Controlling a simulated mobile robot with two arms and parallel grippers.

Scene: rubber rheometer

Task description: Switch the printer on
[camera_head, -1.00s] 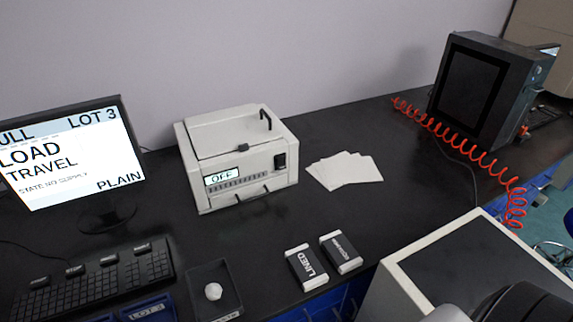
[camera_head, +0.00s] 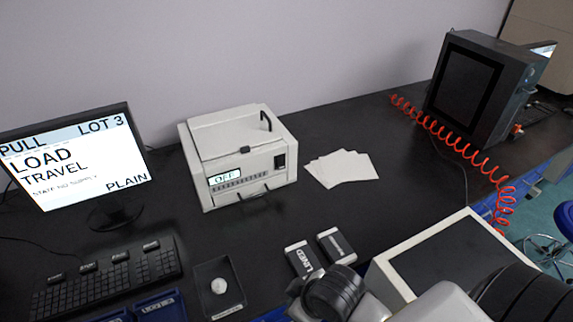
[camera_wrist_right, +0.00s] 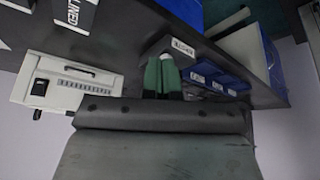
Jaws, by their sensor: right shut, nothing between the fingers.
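The printer (camera_head: 222,140) is a white box on the black bench, left of centre in the head view. Its small display (camera_head: 224,177) reads OFF. A black rocker switch (camera_head: 279,161) sits at the right of its front face. In the right wrist view the printer (camera_wrist_right: 18,90) is at the left, with the black switch (camera_wrist_right: 40,87) showing. My right gripper (camera_wrist_right: 162,66) shows green fingers shut together and empty, apart from the printer and to the side of its switch. In the head view only part of my right arm shows at the lower right. My left gripper is out of view.
A monitor (camera_head: 70,160), keyboard (camera_head: 105,280) and small dark tray (camera_head: 218,290) stand on the left. White sheets (camera_head: 342,168) lie right of the printer. Two labelled packs (camera_head: 303,258) lie in front. A red coiled hose (camera_head: 450,138) runs by a dark machine (camera_head: 480,85).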

